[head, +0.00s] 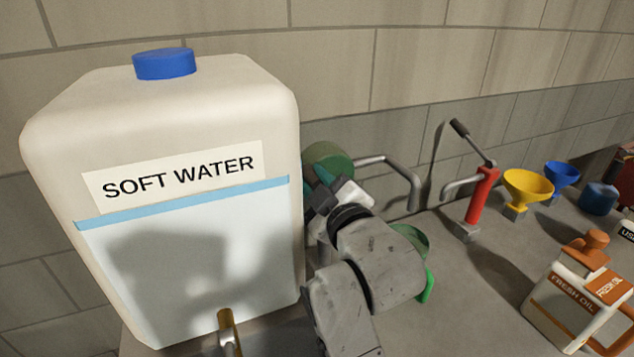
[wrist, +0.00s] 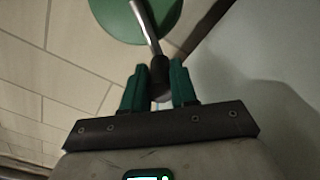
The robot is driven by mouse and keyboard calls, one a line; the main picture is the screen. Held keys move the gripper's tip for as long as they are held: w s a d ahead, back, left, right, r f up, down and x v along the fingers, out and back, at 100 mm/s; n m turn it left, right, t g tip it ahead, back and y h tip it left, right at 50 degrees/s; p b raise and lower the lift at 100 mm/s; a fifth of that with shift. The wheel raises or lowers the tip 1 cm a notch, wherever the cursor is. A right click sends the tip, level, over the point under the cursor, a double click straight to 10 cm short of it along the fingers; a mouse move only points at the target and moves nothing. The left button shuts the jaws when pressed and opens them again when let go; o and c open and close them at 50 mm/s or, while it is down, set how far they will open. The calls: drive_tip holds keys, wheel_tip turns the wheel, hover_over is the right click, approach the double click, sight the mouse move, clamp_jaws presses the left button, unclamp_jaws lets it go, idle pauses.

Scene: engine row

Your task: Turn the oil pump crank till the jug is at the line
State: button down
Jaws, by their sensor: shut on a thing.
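The green oil pump (head: 328,158) stands behind my arm, beside the water tank, with a bent grey pipe (head: 395,170) reaching right. In the wrist view its green round body (wrist: 118,18) carries a metal crank arm (wrist: 145,22) with a dark grip (wrist: 160,72). My gripper (wrist: 159,88) is shut on this grip, one green finger on each side. In the head view my arm hides most of the crank. A green thing with a handle (head: 428,285), perhaps the jug, shows behind my arm under the pipe. Its line and oil level are hidden.
A large white SOFT WATER tank (head: 190,130) with a brass tap (head: 228,330) stands close on the left. To the right are a red hand pump (head: 482,195), yellow funnel (head: 527,185), blue funnel (head: 562,175) and FRESH OIL jug (head: 575,300). A block wall stands behind.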

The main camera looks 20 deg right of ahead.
drive_tip(key=shift+f, duration=0.1)
drive_tip(key=shift+a+f+n, duration=0.2)
drive_tip(key=shift+f+n, duration=0.15)
drive_tip(key=shift+n, duration=0.45)
drive_tip(key=c, duration=0.9)
unclamp_jaws()
drive_tip(key=s+b, duration=0.1)
drive_tip(key=s, duration=0.9)
drive_tip(key=shift+s+b, duration=0.3)
drive_tip(key=shift+s, duration=0.1)
